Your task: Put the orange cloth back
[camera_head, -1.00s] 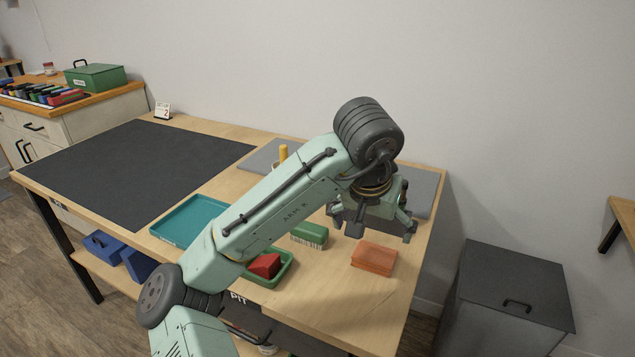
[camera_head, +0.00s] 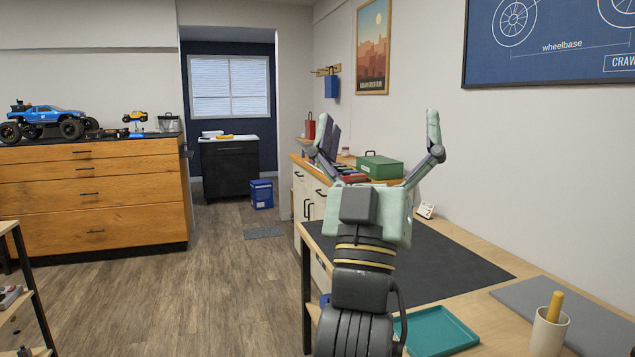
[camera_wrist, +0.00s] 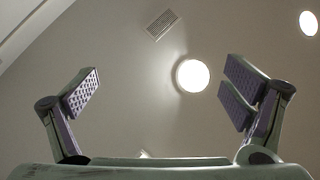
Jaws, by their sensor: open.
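The orange cloth is not in view now; the part of the bench where a folded orange item lay earlier is outside the head view. My gripper (camera_head: 378,140) is raised in the head view, pointing up with its two fingers spread wide. The wrist view also shows my gripper (camera_wrist: 160,85) open, with nothing between the fingers and only ceiling and lights beyond.
The workbench carries a black mat (camera_head: 430,265), a teal tray (camera_head: 436,332), a grey mat (camera_head: 585,318) and a white cup (camera_head: 549,331). A green box (camera_head: 379,167) stands on the cabinet behind. A wooden drawer unit (camera_head: 90,195) is at left; the floor (camera_head: 225,275) between is open.

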